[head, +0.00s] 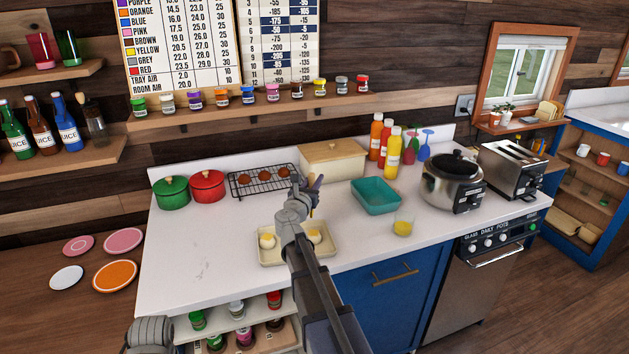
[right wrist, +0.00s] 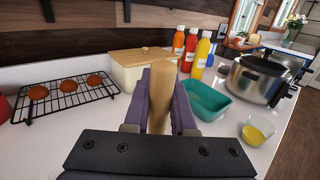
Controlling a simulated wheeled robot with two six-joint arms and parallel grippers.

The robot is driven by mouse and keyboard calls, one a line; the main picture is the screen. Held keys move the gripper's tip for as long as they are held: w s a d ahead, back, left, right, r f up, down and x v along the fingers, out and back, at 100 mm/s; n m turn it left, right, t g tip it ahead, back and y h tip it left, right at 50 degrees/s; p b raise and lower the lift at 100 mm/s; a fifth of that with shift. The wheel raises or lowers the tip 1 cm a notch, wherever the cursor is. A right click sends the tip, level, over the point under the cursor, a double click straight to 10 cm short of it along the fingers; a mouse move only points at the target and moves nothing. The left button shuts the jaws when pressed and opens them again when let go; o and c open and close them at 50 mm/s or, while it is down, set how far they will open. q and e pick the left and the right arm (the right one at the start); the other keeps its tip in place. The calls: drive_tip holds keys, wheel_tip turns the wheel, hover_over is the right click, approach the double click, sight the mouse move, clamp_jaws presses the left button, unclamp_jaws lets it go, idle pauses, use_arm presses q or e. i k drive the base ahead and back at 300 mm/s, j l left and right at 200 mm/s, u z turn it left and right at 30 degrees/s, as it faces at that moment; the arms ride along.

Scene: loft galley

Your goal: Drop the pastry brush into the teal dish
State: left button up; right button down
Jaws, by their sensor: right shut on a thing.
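My right gripper (head: 315,186) is above the white counter, left of the teal dish, with its purple fingers shut on the pastry brush. In the right wrist view the brush (right wrist: 161,92) is a tan, upright piece rising between the fingers (right wrist: 160,105); its lower part is hidden. In the head view it is mostly hidden by the gripper. The teal dish (head: 376,197) is a rectangular open dish on the counter. It also shows right of the gripper in the right wrist view (right wrist: 212,104), and its visible inside looks empty. My left gripper's fingers are not visible.
A cream bread box (head: 333,163) and sauce bottles (head: 392,152) stand behind. A cooling rack (head: 262,181) is at left. A glass of yellow liquid (head: 403,226) stands before the dish, a steel cooker (head: 452,184) right. A pale tray (head: 270,258) lies under my arm.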

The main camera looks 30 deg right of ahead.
sight(379, 199)
drive_tip(key=z, duration=1.5)
drive_tip(key=u, duration=1.55)
drive_tip(key=l, duration=0.95)
drive_tip(key=i+l, duration=0.1)
drive_tip(key=l, duration=0.85)
